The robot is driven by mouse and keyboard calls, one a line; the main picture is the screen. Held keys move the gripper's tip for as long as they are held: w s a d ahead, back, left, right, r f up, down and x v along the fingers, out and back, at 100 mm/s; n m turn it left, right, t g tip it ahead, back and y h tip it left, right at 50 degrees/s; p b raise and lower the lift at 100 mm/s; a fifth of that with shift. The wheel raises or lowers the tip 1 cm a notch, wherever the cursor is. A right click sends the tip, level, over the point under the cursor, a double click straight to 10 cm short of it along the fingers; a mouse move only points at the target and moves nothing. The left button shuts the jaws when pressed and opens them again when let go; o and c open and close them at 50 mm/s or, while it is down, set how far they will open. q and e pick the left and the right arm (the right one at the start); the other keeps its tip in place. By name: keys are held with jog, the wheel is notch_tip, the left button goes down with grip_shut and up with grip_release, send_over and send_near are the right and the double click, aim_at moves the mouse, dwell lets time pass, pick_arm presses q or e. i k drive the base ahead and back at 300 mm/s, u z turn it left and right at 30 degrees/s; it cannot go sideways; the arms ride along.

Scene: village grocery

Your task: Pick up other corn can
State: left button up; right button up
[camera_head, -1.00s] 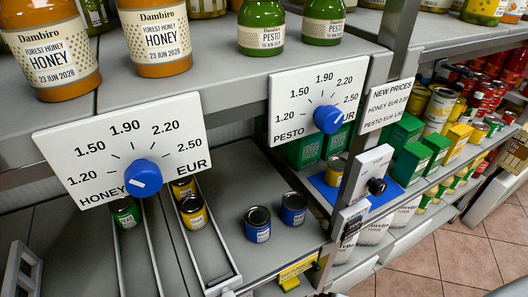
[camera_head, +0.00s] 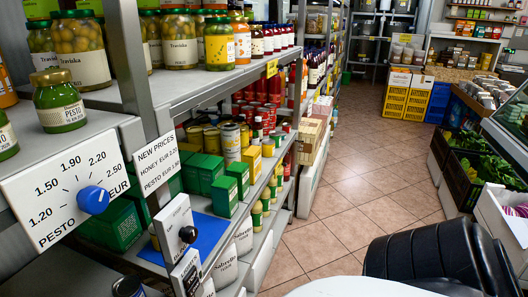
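Several yellow-gold cans (camera_head: 212,140) stand further along the shelf, behind green boxes; I cannot tell whether any is corn. The dark blue top of a can (camera_head: 128,287) shows at the bottom edge. Neither gripper is in view, so nothing held can be seen.
The pesto dial sign (camera_head: 70,195) and the price sign (camera_head: 158,166) hang before the left shelves. Green boxes (camera_head: 202,174) stand behind the mat. The tiled aisle (camera_head: 345,195) is clear. A black and white shape fills the lower right.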

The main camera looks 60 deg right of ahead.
aim_at(268, 144)
jog(key=k, duration=0.85)
jog(key=u, duration=1)
jog(key=i, duration=0.85)
jog(key=z, duration=3)
jog(key=i, duration=0.45)
jog(key=z, duration=0.6)
jog(key=k, duration=0.55)
jog(key=z, duration=0.85)
jog(key=i, duration=2)
jog(key=u, duration=0.3)
jog(key=i, duration=2.1)
jog(key=u, duration=1.05)
